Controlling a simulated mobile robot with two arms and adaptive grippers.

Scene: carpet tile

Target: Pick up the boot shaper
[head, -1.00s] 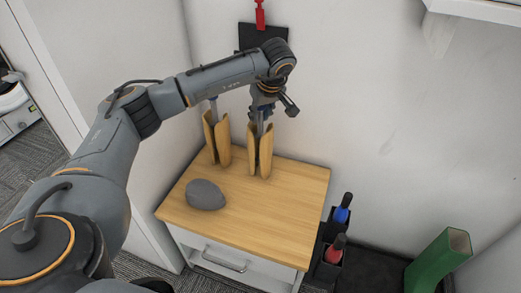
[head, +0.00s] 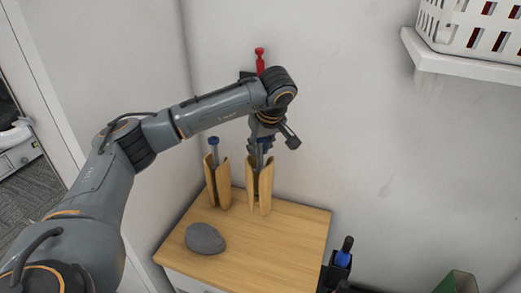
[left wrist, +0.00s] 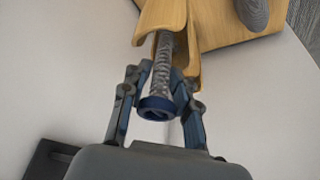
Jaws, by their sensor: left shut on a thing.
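Two wooden boot shapers with metal rods stand out over the small wooden-topped cabinet (head: 290,235). My left gripper (head: 262,143) is shut around the metal rod of the right boot shaper (head: 262,182), just above its wooden halves. The left wrist view shows my fingers (left wrist: 160,84) on both sides of the rod, with the blue knob nearest the camera and the wooden halves (left wrist: 158,16) beyond. The shaper is upright and looks slightly raised; a gap beneath it is hard to tell. The other boot shaper (head: 217,183) stands to its left, its blue knob uncovered. My right gripper is out of view.
A grey stone-like object (head: 205,239) lies on the cabinet's front left. Walls are close behind and left. A white shelf (head: 466,70) with a white basket (head: 470,27) is at upper right. A blue-and-black item (head: 343,254) and a green object (head: 457,283) are lower right.

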